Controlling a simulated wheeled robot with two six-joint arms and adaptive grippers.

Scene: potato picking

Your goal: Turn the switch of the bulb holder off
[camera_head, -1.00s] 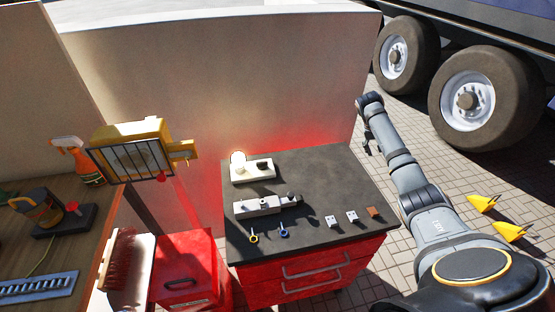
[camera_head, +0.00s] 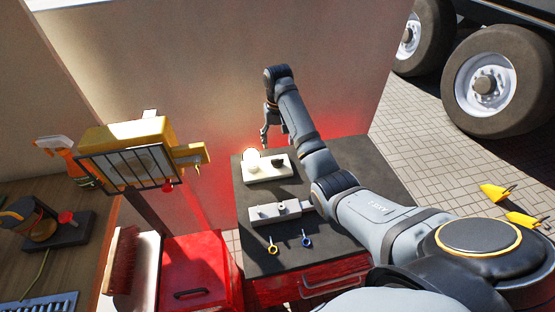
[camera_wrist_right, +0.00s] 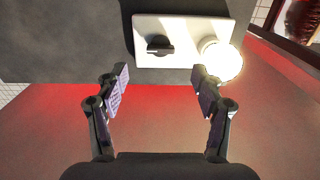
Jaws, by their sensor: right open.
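The bulb holder (camera_head: 262,175) is a white block on the dark top of the red drawer cabinet. Its glowing bulb (camera_head: 251,157) is at the left end, and its black rotary switch (camera_head: 278,162) is to the right of the bulb. In the right wrist view the holder (camera_wrist_right: 182,58) is at the top, with the black switch (camera_wrist_right: 159,46) left of the lit bulb (camera_wrist_right: 222,60). My right gripper (camera_head: 272,140) is open and empty, above and behind the holder. In the wrist view its fingertips (camera_wrist_right: 160,80) are spread below the switch. My left gripper is not in view.
A grey-white device (camera_head: 275,212) and two small ring-handled tools, yellow (camera_head: 271,245) and blue (camera_head: 306,238), lie nearer on the cabinet top (camera_head: 255,262). A yellow work lamp (camera_head: 130,155) stands left. A wall rises behind the cabinet. My right arm covers the cabinet's right part.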

